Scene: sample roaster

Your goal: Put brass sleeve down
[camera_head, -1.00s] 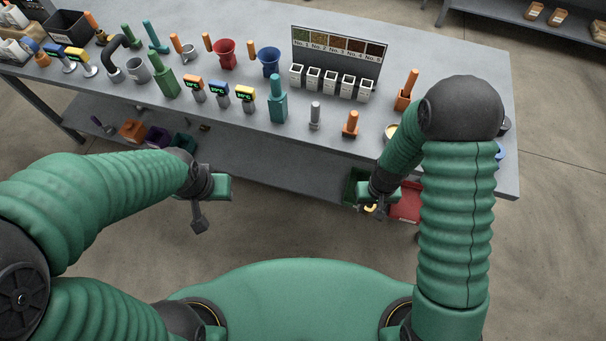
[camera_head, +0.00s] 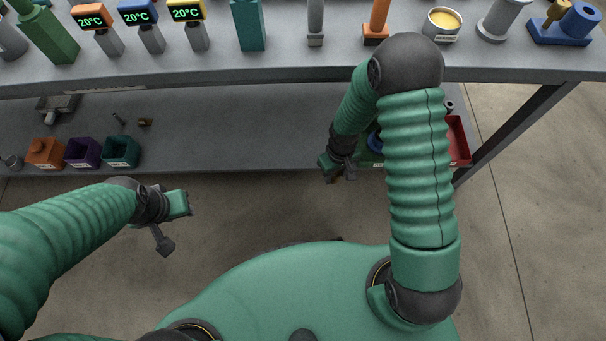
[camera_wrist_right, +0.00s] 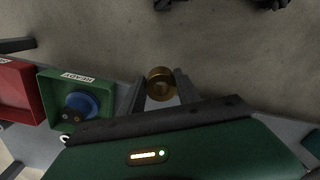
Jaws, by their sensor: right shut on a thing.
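The brass sleeve (camera_wrist_right: 161,83) is a short, hollow ring, seen in the right wrist view between the fingertips of my right gripper (camera_wrist_right: 161,92). The gripper is shut on it. In the head view my right gripper (camera_head: 337,174) hangs in front of the lower shelf's front edge, over the floor, and the sleeve is barely distinguishable there. My left gripper (camera_head: 180,204) is out over the floor at the left, away from the bench; its fingers do not show clearly.
A green bin (camera_wrist_right: 104,85) marked READY holds a blue part (camera_wrist_right: 82,106); a red bin (camera_wrist_right: 18,92) stands beside it. Orange (camera_head: 45,152), purple (camera_head: 83,151) and teal (camera_head: 121,150) bins sit at left on the lower shelf (camera_head: 220,130), whose middle is clear. The benchtop (camera_head: 270,62) overhangs it.

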